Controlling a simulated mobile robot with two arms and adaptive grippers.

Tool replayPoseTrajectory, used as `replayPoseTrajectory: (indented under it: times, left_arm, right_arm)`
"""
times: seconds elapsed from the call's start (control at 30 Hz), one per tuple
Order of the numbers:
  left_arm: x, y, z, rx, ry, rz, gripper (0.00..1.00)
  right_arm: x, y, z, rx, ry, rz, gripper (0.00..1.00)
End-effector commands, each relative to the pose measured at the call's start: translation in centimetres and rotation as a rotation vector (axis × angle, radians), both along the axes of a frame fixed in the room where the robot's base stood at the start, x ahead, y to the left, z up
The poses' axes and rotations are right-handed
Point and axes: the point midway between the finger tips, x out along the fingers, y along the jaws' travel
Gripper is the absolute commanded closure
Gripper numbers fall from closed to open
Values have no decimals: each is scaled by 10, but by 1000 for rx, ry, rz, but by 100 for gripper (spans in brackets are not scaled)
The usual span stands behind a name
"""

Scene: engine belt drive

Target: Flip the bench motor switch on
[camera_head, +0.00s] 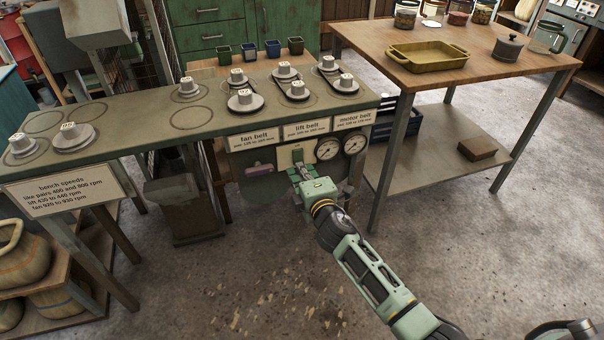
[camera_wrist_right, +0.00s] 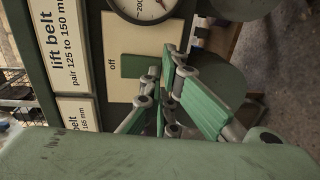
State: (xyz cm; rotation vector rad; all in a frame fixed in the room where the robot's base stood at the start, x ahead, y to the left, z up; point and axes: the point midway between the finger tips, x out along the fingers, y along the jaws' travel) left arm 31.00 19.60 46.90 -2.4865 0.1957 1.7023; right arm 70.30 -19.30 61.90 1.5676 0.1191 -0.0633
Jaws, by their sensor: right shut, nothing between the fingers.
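The bench motor switch is on a cream plate (camera_head: 285,159) on the front panel of the bench, below the lift belt label. In the right wrist view the plate (camera_wrist_right: 118,35) reads "off" beside a dark green block (camera_wrist_right: 136,66), which looks like the switch. My right gripper (camera_head: 298,168) is at the plate, with its fingers shut and empty. In the wrist view the fingertips (camera_wrist_right: 160,70) overlap the edge of the green block; I cannot tell whether they touch it. The gripper hides part of the plate.
Two round gauges (camera_head: 340,147) sit right of the plate. The green bench top (camera_head: 140,122) carries several pulleys on discs. A wooden table (camera_head: 480,77) with a yellow tray (camera_head: 428,56) stands at right. The floor in front (camera_head: 230,280) is clear.

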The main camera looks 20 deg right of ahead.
Motion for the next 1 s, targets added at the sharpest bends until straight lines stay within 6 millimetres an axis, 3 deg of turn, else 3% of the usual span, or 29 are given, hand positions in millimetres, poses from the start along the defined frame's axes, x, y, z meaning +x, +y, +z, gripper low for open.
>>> replayPoseTrajectory:
  times: [0.03, 0.17, 0.47, 0.67, 1.0]
  left_arm:
    - [10, -3, 2, -11, -54, -4, 43]
    - [33, -11, 28, -36, -183, -12, 43]
    - [31, -10, 30, -33, -169, -10, 43]
    - [31, -10, 29, -33, -168, -10, 43]
    - [31, -10, 29, -33, -168, -10, 43]
  right_arm:
    - [2, 0, -9, 2, -14, 0, 100]
    - [5, 0, -6, 2, -47, -1, 100]
    - [0, 0, -2, 0, -42, -1, 100]
    - [-27, -1, -1, -1, -41, 0, 100]
    - [-94, -3, 3, 3, -41, 1, 100]
